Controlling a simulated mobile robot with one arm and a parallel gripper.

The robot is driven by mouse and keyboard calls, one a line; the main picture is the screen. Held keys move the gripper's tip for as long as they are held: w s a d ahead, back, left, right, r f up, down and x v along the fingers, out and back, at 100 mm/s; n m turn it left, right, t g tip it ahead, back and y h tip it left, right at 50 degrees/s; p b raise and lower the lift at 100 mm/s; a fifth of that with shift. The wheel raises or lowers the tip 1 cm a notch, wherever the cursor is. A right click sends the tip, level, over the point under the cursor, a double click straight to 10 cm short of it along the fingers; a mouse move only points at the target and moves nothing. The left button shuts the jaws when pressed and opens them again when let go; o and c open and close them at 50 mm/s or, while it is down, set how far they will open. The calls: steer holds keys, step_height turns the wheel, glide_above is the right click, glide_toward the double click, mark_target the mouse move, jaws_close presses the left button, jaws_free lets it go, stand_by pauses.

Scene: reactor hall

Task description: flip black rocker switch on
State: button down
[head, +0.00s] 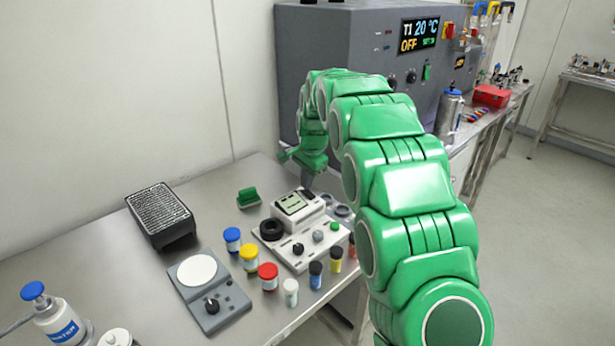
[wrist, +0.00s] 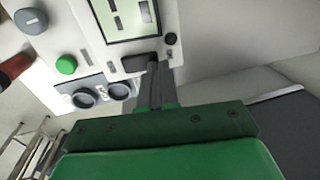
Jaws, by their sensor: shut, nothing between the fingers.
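The black rocker switch (wrist: 136,63) lies on the white instrument (wrist: 80,22), just below its display (wrist: 122,16) in the wrist view. My gripper (wrist: 154,68) is shut and empty. Its fingertips are at the right end of the switch and cover part of it; I cannot tell whether they touch it or which way the rocker is tilted. In the head view the white instrument (head: 318,247) stands on the bench with my gripper (head: 309,183) at its far side. The switch is not discernible there.
On the instrument are a green button (wrist: 66,64), a grey knob (wrist: 30,20) and a small black knob (wrist: 171,38). Several capped vials, including a red-capped one (head: 268,276), stand in front. A grey stirrer (head: 209,291) is at left; the grey cabinet (head: 335,60) rises behind.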

steer(key=shift+f, duration=0.1)
stand_by(0.4)
steer(key=shift+w+f, duration=0.15)
stand_by(0.3)
steer(key=shift+s+d+r, duration=0.25)
steer(key=shift+s+d, duration=0.25)
steer(key=shift+s, duration=0.1)
steer(key=shift+r, duration=0.1)
step_height(320, 180, up, 14)
steer(key=w+a, duration=0.1)
steer(key=shift+w+a+f, duration=0.2)
steer(key=shift+w+a, duration=0.1)
stand_by(0.4)
